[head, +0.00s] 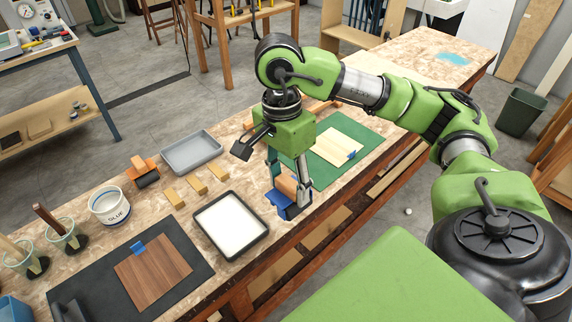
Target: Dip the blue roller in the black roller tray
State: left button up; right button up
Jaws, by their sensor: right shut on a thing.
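The blue roller (283,205) has a blue frame and a dark end, with a tan part showing between my fingers. My right gripper (288,184) is shut on it and holds it just right of the black roller tray (264,241), near the front edge of the bench. The tray is black-rimmed, with white liquid or a white surface inside. The roller appears apart from the tray; its exact height cannot be told. My left gripper is not in view.
On the bench (90,210) stand a grey tray (191,152), an orange roller (144,171), several wooden blocks (196,184) and a glue pot (110,206). A dark mat (190,232) with a wood panel (152,272) lies left. A green mat (360,129) lies behind the right gripper.

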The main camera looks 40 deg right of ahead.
jog(key=shift+o, duration=1.3)
jog(key=shift+w+a, duration=0.1)
jog(key=w+a+f+t+p, duration=0.1)
jog(key=w+a+f+p, duration=0.15)
jog(key=w+a, duration=0.3)
jog(key=w+a+f+p, duration=0.2)
jog(key=w+a+p, duration=0.2)
jog(key=w, duration=0.3)
jog(key=f+b, duration=0.1)
jog(key=f, duration=0.1)
jog(key=f+b, duration=0.1)
jog(key=f, duration=0.1)
jog(key=f+b, duration=0.1)
jog(key=f, duration=0.1)
jog(key=shift+a, duration=0.35)
jog(key=shift+f+b, duration=0.9)
